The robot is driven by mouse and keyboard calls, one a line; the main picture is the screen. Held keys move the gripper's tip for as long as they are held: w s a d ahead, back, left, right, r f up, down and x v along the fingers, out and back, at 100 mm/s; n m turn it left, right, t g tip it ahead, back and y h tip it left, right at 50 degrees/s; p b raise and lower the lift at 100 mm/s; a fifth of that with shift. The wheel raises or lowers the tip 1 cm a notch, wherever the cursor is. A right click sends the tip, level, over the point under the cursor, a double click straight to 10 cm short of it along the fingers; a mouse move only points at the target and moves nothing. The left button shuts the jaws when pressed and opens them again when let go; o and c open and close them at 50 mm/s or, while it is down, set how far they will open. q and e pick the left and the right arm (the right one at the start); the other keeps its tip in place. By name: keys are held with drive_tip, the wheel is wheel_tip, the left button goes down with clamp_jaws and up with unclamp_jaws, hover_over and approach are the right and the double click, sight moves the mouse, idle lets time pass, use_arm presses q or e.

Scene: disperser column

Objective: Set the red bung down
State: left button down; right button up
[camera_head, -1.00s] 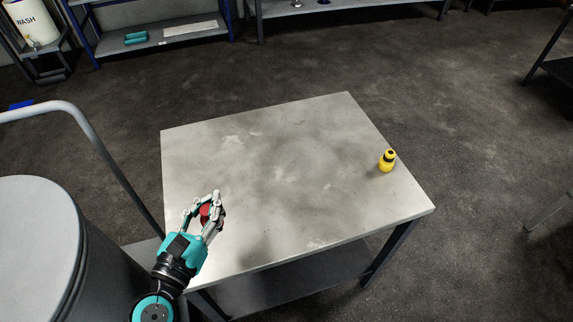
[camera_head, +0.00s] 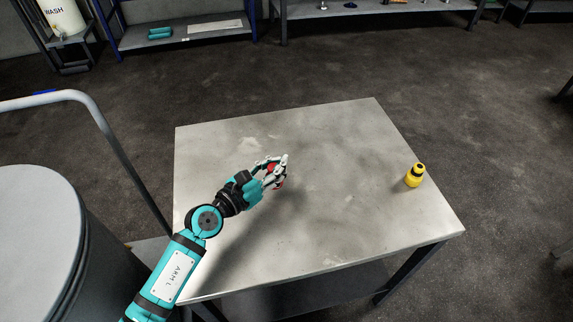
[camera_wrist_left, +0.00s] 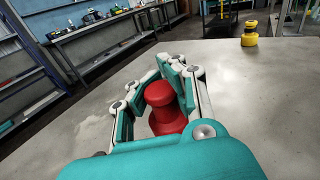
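The red bung (camera_wrist_left: 163,108) is between the fingers of my left gripper (camera_wrist_left: 152,88), which is shut on it. In the head view the gripper (camera_head: 272,171) is over the left-middle part of the grey table (camera_head: 330,220), and only small bits of the red bung (camera_head: 280,184) show between the fingers. A shadow lies on the table below the arm. I cannot tell how far the bung is above the tabletop. My right gripper is not in view.
A grey drum (camera_head: 45,225) and a cart handle (camera_head: 75,95) are at the left. The middle and back of the tabletop are clear.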

use_arm(q)
drive_tip(key=x, duration=0.3)
drive_tip(key=shift+w+f, duration=0.1)
drive_tip(key=shift+w, duration=0.2)
wheel_tip(320, 180, down, 4)
drive_tip(key=b, duration=0.2)
drive_tip(key=shift+b, duration=0.3)
drive_tip(key=shift+r, duration=0.2)
drive_tip(key=shift+f, duration=0.15)
drive_tip(key=c, duration=1.4)
unclamp_jaws()
